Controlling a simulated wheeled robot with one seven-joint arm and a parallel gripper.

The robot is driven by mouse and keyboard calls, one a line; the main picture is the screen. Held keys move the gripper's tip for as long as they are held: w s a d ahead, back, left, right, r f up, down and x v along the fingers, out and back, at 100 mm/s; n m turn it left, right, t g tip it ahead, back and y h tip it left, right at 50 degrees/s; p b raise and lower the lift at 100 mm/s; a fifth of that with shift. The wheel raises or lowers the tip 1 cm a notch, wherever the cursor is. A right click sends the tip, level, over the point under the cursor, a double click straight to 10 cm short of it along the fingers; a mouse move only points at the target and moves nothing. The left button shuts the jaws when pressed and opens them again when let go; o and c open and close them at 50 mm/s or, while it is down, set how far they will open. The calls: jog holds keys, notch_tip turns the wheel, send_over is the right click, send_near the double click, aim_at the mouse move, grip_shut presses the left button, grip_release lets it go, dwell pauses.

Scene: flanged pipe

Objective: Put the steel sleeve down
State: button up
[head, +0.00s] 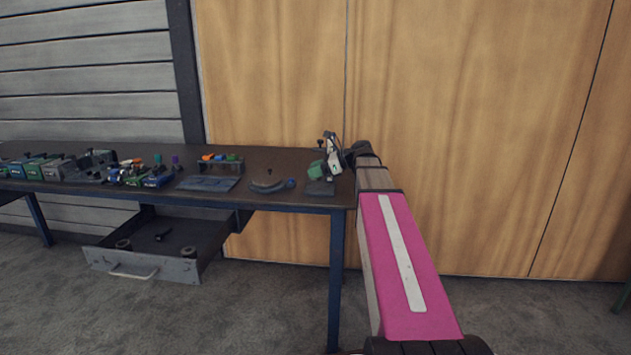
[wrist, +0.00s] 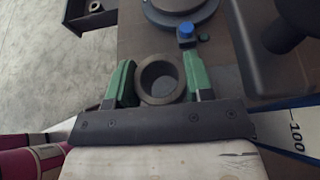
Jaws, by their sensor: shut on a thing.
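My gripper (wrist: 160,78) has green fingers and is shut on the steel sleeve (wrist: 143,88), a short grey ring with an open bore, seen from above in the wrist view. One finger is on each side of the sleeve. The sleeve is over the dark bench top (wrist: 135,38), near its edge; I cannot tell whether it touches the surface. In the head view my gripper (head: 326,168) is at the right end of the bench (head: 255,157), and the sleeve cannot be made out there.
A round flange (head: 267,183) with a blue-capped part (head: 291,183) lies left of my gripper. A dark block (wrist: 245,70) is close on the right in the wrist view. An open drawer (head: 130,268) below holds ring-shaped parts (head: 187,252). Many small parts crowd the bench's left.

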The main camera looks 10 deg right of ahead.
aim_at(316, 189)
jog(key=shift+f, duration=1.9)
jog(key=o, duration=1.2)
jog(key=shift+f, duration=0.1)
jog(key=shift+s+d+r, duration=0.15)
jog(key=shift+d+r, duration=0.1)
jog(key=v, duration=1.1)
jog(key=shift+s+d+r, duration=0.1)
jog(key=shift+d+r, duration=0.05)
